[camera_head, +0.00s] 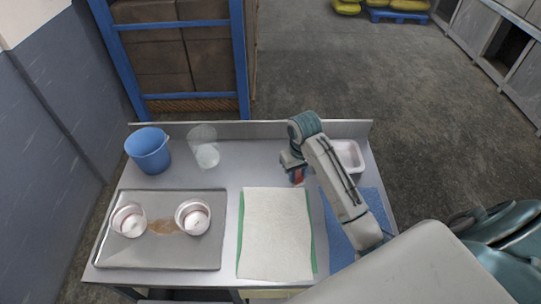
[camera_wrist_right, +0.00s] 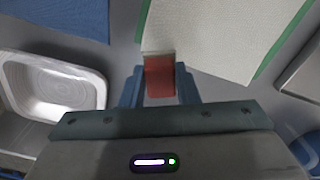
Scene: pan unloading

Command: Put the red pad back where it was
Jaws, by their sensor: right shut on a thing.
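My right gripper (camera_head: 296,176) is shut on the red pad (camera_head: 299,175), at the back right of the table, just behind the white towel. In the right wrist view the red pad (camera_wrist_right: 159,80) sits between the two blue fingers of the gripper (camera_wrist_right: 160,90). The pad has a pale far edge. Its height above the table is hard to tell. My left gripper is not in view.
A white dish (camera_head: 350,153) stands behind my right arm. A white towel on green (camera_head: 275,235) and a blue mat (camera_head: 339,232) lie in front. A metal tray (camera_head: 200,254) with two cups, a blue bucket (camera_head: 148,152) and a clear beaker (camera_head: 203,147) are left.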

